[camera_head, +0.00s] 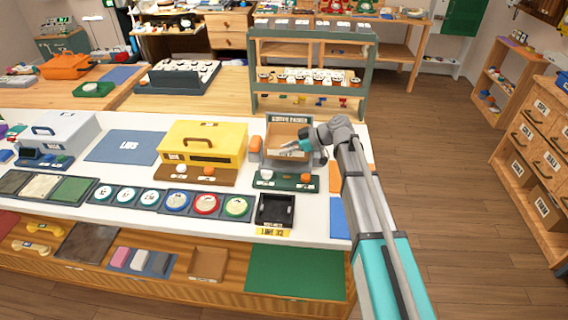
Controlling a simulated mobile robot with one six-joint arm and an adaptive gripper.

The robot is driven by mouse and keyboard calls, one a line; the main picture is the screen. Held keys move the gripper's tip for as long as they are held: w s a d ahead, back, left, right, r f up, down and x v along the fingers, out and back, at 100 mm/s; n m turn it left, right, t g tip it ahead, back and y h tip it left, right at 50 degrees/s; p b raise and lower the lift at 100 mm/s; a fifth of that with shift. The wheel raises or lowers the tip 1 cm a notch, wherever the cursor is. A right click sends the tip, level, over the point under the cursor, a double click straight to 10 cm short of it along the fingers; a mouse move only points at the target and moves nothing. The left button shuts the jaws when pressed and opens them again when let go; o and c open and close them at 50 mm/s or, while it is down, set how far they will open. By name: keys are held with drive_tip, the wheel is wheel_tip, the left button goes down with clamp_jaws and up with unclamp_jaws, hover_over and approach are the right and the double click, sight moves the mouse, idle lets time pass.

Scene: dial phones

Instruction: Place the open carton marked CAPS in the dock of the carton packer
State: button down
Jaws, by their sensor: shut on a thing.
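The carton packer (289,119) stands at the right end of the white counter, with a dark sign across its top. A brown open carton (281,130) shows under the sign, inside or right at the dock; I cannot tell if it rests on the dock floor. My gripper (288,148) reaches in from the right at the carton's near side and is shut on it. The fingers and my wrist hide part of the carton's front and right side. No CAPS marking can be read from here.
A yellow case (204,141) stands left of the packer. A dark green panel with knobs (287,181) and a black tray (275,209) lie in front. A green rack (308,62) with white dials rises behind. Drawers (538,150) stand across the floor at right.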

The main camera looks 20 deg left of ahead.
sight(285, 157)
drive_tip(key=shift+w+a+f+b, duration=0.3)
drive_tip(key=shift+w+f+b, duration=0.2)
drive_tip(key=shift+f, duration=0.25)
drive_tip(key=shift+w+a+f+b, duration=0.15)
drive_tip(key=shift+w+f+b, duration=0.2)
drive_tip(key=shift+f+b, duration=1.6)
drive_tip(key=shift+f, duration=0.05)
drive_tip(key=shift+f, duration=0.1)
drive_tip(key=c, duration=0.7)
unclamp_jaws()
drive_tip(key=shift+r, duration=0.2)
